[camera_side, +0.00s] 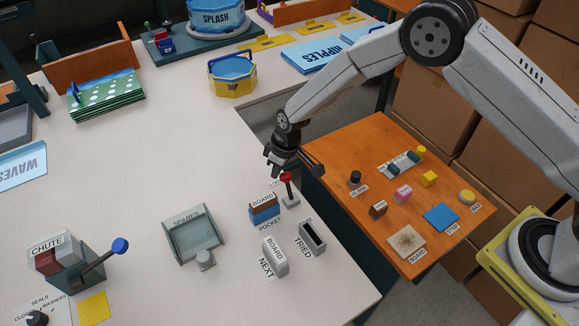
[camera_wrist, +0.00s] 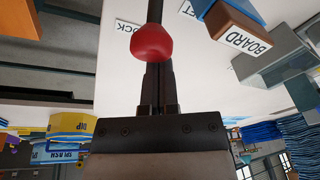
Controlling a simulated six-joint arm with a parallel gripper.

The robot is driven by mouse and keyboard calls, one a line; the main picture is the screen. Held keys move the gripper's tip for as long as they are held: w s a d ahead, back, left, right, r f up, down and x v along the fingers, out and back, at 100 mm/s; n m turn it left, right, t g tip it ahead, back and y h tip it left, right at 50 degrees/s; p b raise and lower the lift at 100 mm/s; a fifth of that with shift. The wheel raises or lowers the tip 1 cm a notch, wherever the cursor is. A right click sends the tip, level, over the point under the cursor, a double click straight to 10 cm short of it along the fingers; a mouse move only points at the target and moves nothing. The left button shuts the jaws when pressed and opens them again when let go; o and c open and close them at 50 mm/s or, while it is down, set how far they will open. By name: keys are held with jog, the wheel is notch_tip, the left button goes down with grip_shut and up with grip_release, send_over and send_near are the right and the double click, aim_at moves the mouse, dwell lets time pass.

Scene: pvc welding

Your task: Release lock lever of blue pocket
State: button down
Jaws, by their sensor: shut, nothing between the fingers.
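The blue pocket (camera_side: 264,215) stands on the white table with a brown-topped board labelled BOARD (camera_side: 263,199) in it. Right beside it is the lock lever, an upright stem with a red knob (camera_side: 286,177). My gripper (camera_side: 276,170) hangs just above and beside the knob, with its fingers shut and empty. In the wrist view, the red knob (camera_wrist: 152,43) overlaps the tips of the shut fingers (camera_wrist: 158,75); I cannot tell whether they touch. A corner of the blue pocket (camera_wrist: 196,8) shows at the top, by the board (camera_wrist: 232,28).
A grey SPARES tray (camera_side: 192,238) stands left of the pocket. The NEXT holder (camera_side: 275,257) and TRIED slot (camera_side: 312,237) stand in front. An orange side table (camera_side: 345,150) with small parts lies to the right. The table's left middle is clear.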

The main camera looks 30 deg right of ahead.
jog(key=shift+s+r+t, duration=0.3)
jog(key=shift+s+t, duration=0.35)
jog(key=shift+t, duration=0.15)
dwell(0.6)
jog(key=shift+s+d+t, duration=0.15)
jog(key=shift+s+t, duration=0.4)
jog(key=shift+t, duration=0.45)
jog(key=shift+s+r+n+t, duration=0.3)
jog(key=shift+s+t, duration=0.2)
jog(key=shift+t, duration=0.3)
jog(key=s, duration=0.3)
jog(key=shift+r, duration=0.2)
jog(key=shift+w+r, duration=0.1)
jog(key=shift+r, duration=0.5)
jog(key=shift+w+a+r, duration=0.1)
jog(key=shift+a, duration=0.1)
